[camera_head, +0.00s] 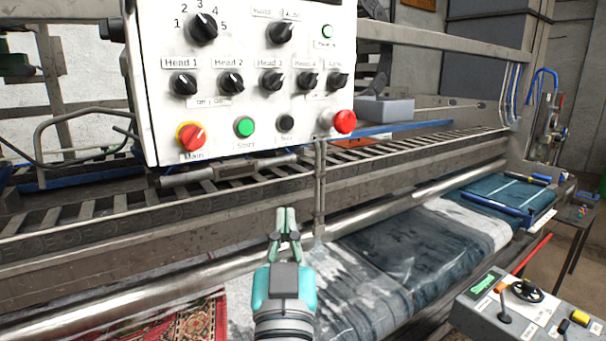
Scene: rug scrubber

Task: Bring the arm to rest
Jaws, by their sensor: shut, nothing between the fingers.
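My gripper (286,222) is in the lower middle of the head view, with its teal body nearest me and its fingers pointing up and away. Its fingertips are together and nothing is between them. It stands in front of the machine's metal rail and below the white control panel (240,105), apart from the panel's knobs and buttons in the picture. Whether it touches the rail behind it cannot be told for certain.
The panel carries black knobs, a red-and-yellow main switch (191,136), a green button (244,127) and a red button (345,122). A wet grey cloth (420,250) covers the rollers. A red rug (180,322) lies lower left. A second control box (530,310) stands lower right.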

